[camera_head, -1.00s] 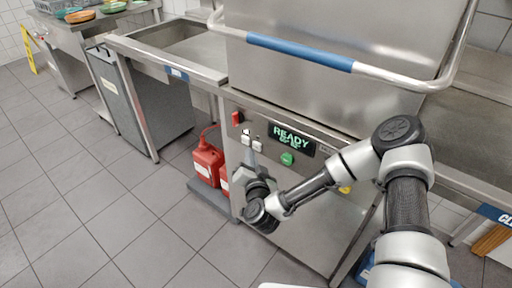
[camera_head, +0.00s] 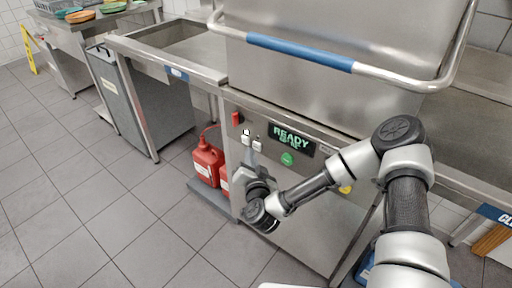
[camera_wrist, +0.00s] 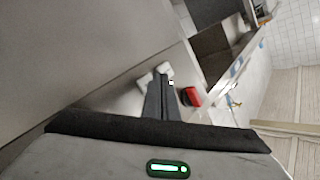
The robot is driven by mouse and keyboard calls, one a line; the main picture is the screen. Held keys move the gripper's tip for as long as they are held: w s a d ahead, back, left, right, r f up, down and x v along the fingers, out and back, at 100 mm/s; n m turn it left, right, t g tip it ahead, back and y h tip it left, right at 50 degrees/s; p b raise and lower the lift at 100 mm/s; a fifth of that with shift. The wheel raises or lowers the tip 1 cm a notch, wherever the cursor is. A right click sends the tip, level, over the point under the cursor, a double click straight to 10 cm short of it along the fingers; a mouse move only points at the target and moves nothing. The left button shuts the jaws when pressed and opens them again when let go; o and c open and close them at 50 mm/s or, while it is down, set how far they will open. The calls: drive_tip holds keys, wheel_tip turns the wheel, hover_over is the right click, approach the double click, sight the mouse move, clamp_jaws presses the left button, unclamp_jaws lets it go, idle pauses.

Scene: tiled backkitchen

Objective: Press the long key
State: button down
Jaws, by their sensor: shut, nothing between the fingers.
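Two small white keys sit side by side on the steel front panel of the machine, left of its display. The left white key (camera_head: 246,139) and the right white key (camera_head: 258,146) look similar in size, and I cannot tell which is the long one. In the wrist view they show as pale blocks (camera_wrist: 145,80) and (camera_wrist: 165,69) at the fingertips. My gripper (camera_head: 251,154) is shut and empty, its fingertips just below the keys. In the wrist view its fingertips (camera_wrist: 161,79) partly cover the keys; whether they touch is not clear.
A red switch (camera_head: 236,118) is up-left of the keys. The lit display (camera_head: 291,140) reads READY, with a green button (camera_head: 287,159) below it and a yellow button (camera_head: 345,188) further right. Red canisters (camera_head: 208,163) stand below left. A blue-gripped handle (camera_head: 300,52) crosses above.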

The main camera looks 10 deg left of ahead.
drive_tip(key=shift+w+d, duration=0.1)
drive_tip(key=shift+w+d, duration=0.15)
drive_tip(key=shift+w, duration=0.1)
drive_tip(key=shift+w+d, duration=0.25)
drive_tip(key=shift+w, duration=0.2)
idle(0.9)
drive_tip(key=shift+s, duration=0.1)
drive_tip(key=shift+s+a, duration=0.45)
drive_tip(key=shift+s, duration=0.25)
drive_tip(key=shift+s, duration=0.1)
drive_tip(key=s+a, duration=0.1)
drive_tip(key=s, duration=0.1)
drive_tip(key=s+a, duration=0.1)
drive_tip(key=s, duration=0.1)
drive_tip(key=shift+s+a, duration=0.1)
drive_tip(key=shift+a, duration=0.2)
idle(0.6)
